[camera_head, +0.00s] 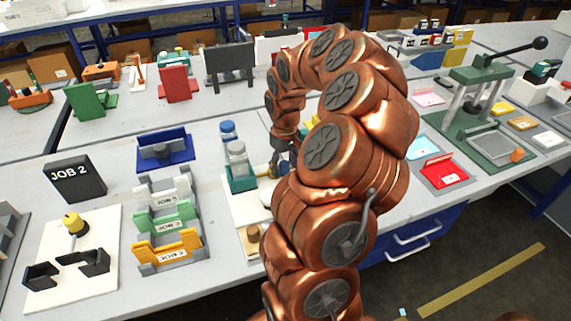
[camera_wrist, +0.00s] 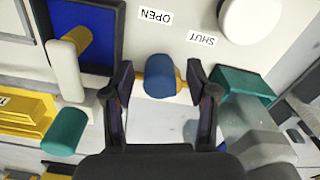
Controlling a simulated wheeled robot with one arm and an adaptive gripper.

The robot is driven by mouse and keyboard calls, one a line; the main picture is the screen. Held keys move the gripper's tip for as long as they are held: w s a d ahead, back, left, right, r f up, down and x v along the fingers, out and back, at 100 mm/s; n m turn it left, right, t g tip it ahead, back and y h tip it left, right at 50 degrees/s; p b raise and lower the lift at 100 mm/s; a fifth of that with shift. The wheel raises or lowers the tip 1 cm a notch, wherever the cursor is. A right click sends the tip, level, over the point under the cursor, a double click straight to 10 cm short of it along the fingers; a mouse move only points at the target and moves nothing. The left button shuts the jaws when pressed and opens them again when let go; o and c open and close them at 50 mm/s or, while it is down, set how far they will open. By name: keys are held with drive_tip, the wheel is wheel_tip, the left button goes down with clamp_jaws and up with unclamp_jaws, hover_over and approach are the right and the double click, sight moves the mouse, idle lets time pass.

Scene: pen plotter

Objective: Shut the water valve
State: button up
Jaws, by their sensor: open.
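In the wrist view, a blue rounded grip (camera_wrist: 160,78) on an orange piece, likely the valve handle, stands over a white panel. The panel has an OPEN label (camera_wrist: 154,16) and a SHUT label (camera_wrist: 201,39), both upside down. The grip is below the OPEN label, and the SHUT label is up and to its right. My gripper (camera_wrist: 158,80) is open, with one finger on each side of the blue grip and a visible gap on both sides. In the head view, my gripper (camera_head: 284,150) is partly hidden by my copper arm, and the handle is not clear.
A white round knob (camera_wrist: 250,18) is at the upper right. A blue frame (camera_wrist: 90,20) with a yellow peg and a green cylinder (camera_wrist: 64,131) are at the left.

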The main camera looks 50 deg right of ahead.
drive_tip(key=shift+f, duration=0.25)
drive_tip(key=shift+c, duration=0.4)
clamp_jaws()
